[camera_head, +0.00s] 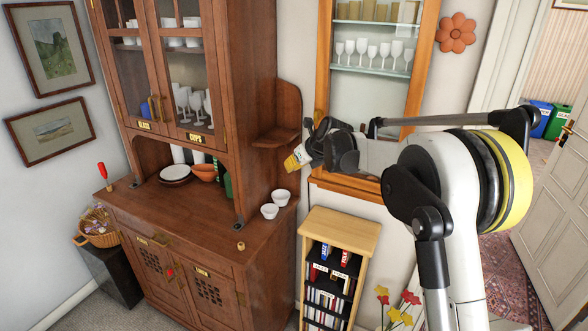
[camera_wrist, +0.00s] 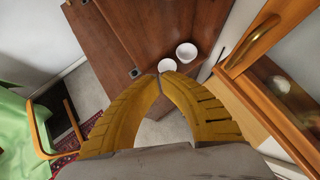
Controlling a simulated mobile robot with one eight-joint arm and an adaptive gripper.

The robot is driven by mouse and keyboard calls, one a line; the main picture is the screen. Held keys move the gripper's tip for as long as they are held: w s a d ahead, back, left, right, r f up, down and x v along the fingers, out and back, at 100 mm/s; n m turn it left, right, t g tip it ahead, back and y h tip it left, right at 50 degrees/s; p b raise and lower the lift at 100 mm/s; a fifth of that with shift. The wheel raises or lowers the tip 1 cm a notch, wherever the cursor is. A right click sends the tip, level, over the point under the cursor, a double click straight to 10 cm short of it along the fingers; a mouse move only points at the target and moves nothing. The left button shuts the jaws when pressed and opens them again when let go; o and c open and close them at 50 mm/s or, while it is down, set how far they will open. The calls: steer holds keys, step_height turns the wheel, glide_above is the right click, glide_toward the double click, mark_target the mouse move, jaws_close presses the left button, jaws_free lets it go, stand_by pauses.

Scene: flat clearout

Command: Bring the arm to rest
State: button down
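My gripper (camera_head: 292,162) is at the end of my raised arm, in front of the wall between the wooden hutch (camera_head: 205,218) and the glass-fronted wall cabinet (camera_head: 372,72). Its yellow fingers point left and down. In the wrist view my gripper (camera_wrist: 161,76) has its two fingertips together, with nothing seen between them. Two white bowls (camera_head: 281,197) (camera_head: 269,211) stand on the hutch counter below it. In the wrist view they (camera_wrist: 187,52) (camera_wrist: 167,65) show beyond the fingertips, apart from them.
A small bookshelf (camera_head: 341,232) stands below the wall cabinet. A side shelf (camera_head: 276,138) juts from the hutch close to my gripper. An orange bowl (camera_head: 204,172) and plates (camera_head: 175,173) are in the hutch niche. A door (camera_head: 560,200) stands open at right.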

steer(key=s+a+r, duration=0.2)
steer(key=s+r, duration=0.2)
steer(key=r, duration=0.1)
steer(key=s+d+f+n+h+b, duration=0.1)
steer(key=s+d+f+n+b, duration=0.1)
steer(key=s+d+n+b, duration=0.45)
steer(key=s+d+f+n+h+b, duration=0.1)
steer(key=s+d+n+b, duration=0.15)
steer(key=s+n, duration=0.75)
steer(key=s+d+f+n+h+b, duration=0.1)
steer(key=s+d+f+n+b, duration=0.1)
steer(key=s+f, duration=0.4)
steer(key=s+d+f+n+h+b, duration=0.1)
steer(key=s+d+f+n+b, duration=0.2)
steer(key=s, duration=0.9)
steer(key=s+d+f+n+h+b, duration=0.1)
steer(key=s+d+f+n+b, duration=0.1)
steer(key=s+d+f+n, duration=0.2)
steer(key=s+f+n, duration=0.3)
steer(key=s+f, duration=0.1)
steer(key=s, duration=0.1)
steer(key=shift+d+f+n+g+b, duration=0.25)
steer(key=shift+f+n+g+b, duration=0.05)
steer(key=shift+n+b, duration=0.05)
